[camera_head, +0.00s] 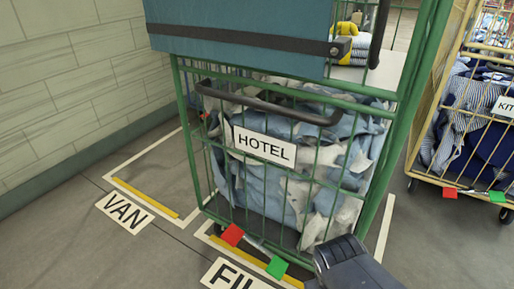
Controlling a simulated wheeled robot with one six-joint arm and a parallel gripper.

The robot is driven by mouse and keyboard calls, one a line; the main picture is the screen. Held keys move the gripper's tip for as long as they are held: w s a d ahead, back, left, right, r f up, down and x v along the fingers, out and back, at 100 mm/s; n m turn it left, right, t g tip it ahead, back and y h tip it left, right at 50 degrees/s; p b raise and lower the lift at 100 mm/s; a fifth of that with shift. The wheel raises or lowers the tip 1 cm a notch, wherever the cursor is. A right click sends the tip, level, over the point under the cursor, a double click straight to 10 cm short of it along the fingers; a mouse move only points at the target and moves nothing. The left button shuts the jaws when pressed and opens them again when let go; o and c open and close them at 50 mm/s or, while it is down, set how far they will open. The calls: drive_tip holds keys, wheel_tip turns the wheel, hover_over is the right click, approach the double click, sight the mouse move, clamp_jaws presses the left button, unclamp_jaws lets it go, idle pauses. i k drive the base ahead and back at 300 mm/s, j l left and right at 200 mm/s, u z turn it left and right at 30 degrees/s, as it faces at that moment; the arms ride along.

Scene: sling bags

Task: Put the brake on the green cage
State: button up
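The green cage (386,183) stands in the middle of the view, with a white HOTEL sign on its front and pale blue and white laundry inside. Low on its front is a bar with a red tab (232,235) at the left end and a green tab (277,268) at the right end. I cannot tell whether the brake is on. My gripper (318,280) is dark and shows at the bottom edge, just right of the green tab. Its fingers are not clear, and I cannot tell whether it touches the cage.
A blue-grey panel (240,38) with a dark strap covers the cage's upper front. A yellow cage (424,140) with laundry stands at the right, with similar tabs. Floor labels VAN (125,212) and FI-, cut off, lie in front. A tiled wall (70,80) is at left. Floor at lower right is clear.

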sight(276, 268)
drive_tip(key=i+j+u, duration=0.3)
drive_tip(key=j, duration=0.15)
drive_tip(key=i+j+u, duration=0.25)
drive_tip(key=i+j, duration=0.1)
